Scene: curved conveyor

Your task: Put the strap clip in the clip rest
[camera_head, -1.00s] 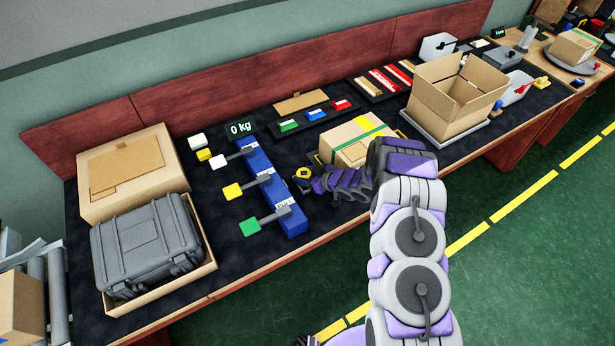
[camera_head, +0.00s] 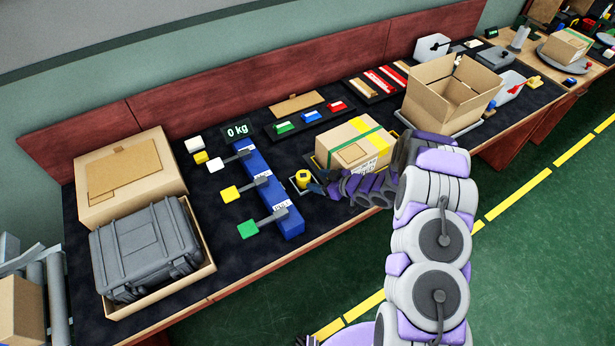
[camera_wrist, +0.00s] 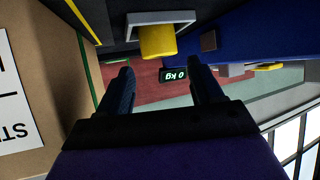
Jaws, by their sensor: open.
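A small yellow block (camera_head: 303,177), which I take to be the strap clip, sits on a small grey tray (camera_head: 295,189), which I take to be the clip rest. In the wrist view, which looks upside down, the yellow block (camera_wrist: 157,42) stands inside the grey rim (camera_wrist: 135,19) of that tray. My gripper (camera_head: 324,187) is just to the right of the block in the head view. In the wrist view my gripper (camera_wrist: 162,84) has its two dark fingers spread, with nothing between them; the block appears beyond the tips.
A blue bar (camera_head: 268,193) with coloured tags on grey arms stands left of the tray. A taped carton (camera_head: 342,137) is close behind my gripper. An open carton (camera_head: 437,102) is farther right. A grey case (camera_head: 145,245) fills the left end. A display (camera_head: 237,131) reads 0 kg.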

